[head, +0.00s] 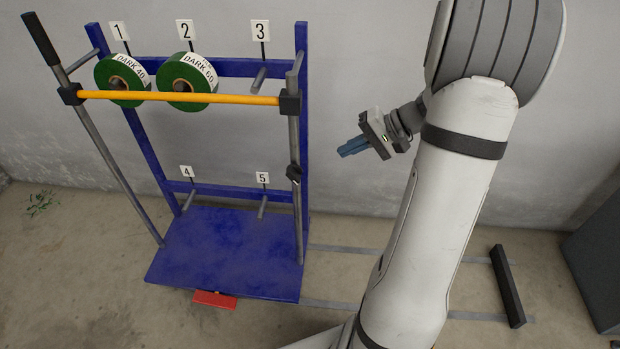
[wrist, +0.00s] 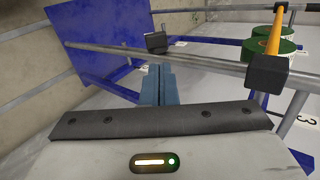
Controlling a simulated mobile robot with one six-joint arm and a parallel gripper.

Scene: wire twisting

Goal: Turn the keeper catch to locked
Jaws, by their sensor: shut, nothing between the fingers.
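The blue rack's right post (head: 296,135) carries a small black fitting (head: 293,172) with a pale piece on it, below the yellow bar (head: 180,97). It looks like the keeper catch, but it carries no readable label. In the wrist view the fitting (wrist: 156,42) sits on the grey post (wrist: 200,62) with a pale lever pointing up the picture. I cannot tell whether it is locked. My gripper (head: 342,152) is shut and empty, right of the post with a gap between. Its blue fingers (wrist: 157,72) overlap the post's line in the wrist view, just below the fitting.
The yellow bar's right end sits in a black block (head: 290,103). Two green reels (head: 122,82) (head: 188,82) hang behind the bar at labels 1 and 2. Pegs 3, 4 and 5 look empty. A red pedal (head: 214,299) is at the base's front edge.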

